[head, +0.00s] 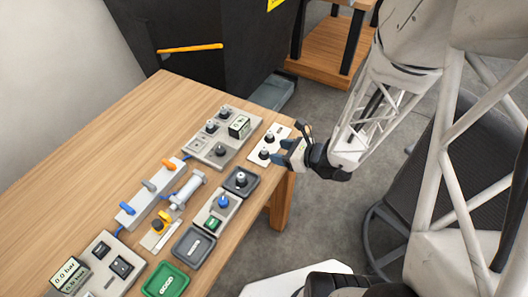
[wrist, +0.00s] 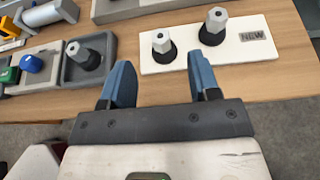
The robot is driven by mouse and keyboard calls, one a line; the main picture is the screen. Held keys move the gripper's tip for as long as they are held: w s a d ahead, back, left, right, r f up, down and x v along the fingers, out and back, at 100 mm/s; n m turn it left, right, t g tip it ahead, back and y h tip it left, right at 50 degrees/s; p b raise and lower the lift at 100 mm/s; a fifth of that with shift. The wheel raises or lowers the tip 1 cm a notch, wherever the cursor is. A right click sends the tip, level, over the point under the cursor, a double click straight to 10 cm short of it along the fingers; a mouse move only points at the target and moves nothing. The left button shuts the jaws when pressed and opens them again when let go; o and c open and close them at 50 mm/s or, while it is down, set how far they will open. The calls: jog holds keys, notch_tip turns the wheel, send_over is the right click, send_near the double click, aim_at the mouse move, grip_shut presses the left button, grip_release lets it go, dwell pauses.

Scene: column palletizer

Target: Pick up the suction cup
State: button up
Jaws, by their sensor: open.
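Two suction cups with black rubber bases and pale hexagonal fittings stand upright on a white plate marked NEW (wrist: 245,50). In the wrist view one cup (wrist: 163,47) is left of centre on the plate, and the other cup (wrist: 214,27) is farther right and back. In the head view the plate (head: 281,133) lies at the table's right edge. A third similar cup (wrist: 85,54) stands in a dark grey tray (wrist: 104,74) to the left. My gripper (wrist: 160,72) is open and empty, its blue fingers just short of the plate. It also shows beside the plate in the head view (head: 284,154).
The wooden table (head: 115,125) carries a grey panel with knobs (head: 208,149), a cylinder unit (head: 187,190), a blue-knob regulator (head: 220,208), a green GOOD tray (head: 170,281) and a gauge panel (head: 101,270). The table's far left is bare. A dark cabinet (head: 200,75) stands behind.

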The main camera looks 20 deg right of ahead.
aim_at(266, 149)
jog(key=shift+w+a+f, duration=0.3)
jog(key=shift+w+a, duration=0.15)
jog(key=shift+a, duration=0.05)
jog(key=shift+x, duration=2.6)
jog(key=shift+c, duration=0.3)
jog(key=c, duration=0.9)
jog(key=shift+r, duration=0.15)
jog(key=shift+r, duration=1.1)
jog(key=shift+w+r, duration=0.1)
jog(key=shift+r, duration=0.45)
jog(key=s, duration=0.5)
jog(key=s+r, duration=0.1)
jog(key=s, duration=1)
jog(key=shift+d+r, duration=0.25)
jog(key=shift+d, duration=0.15)
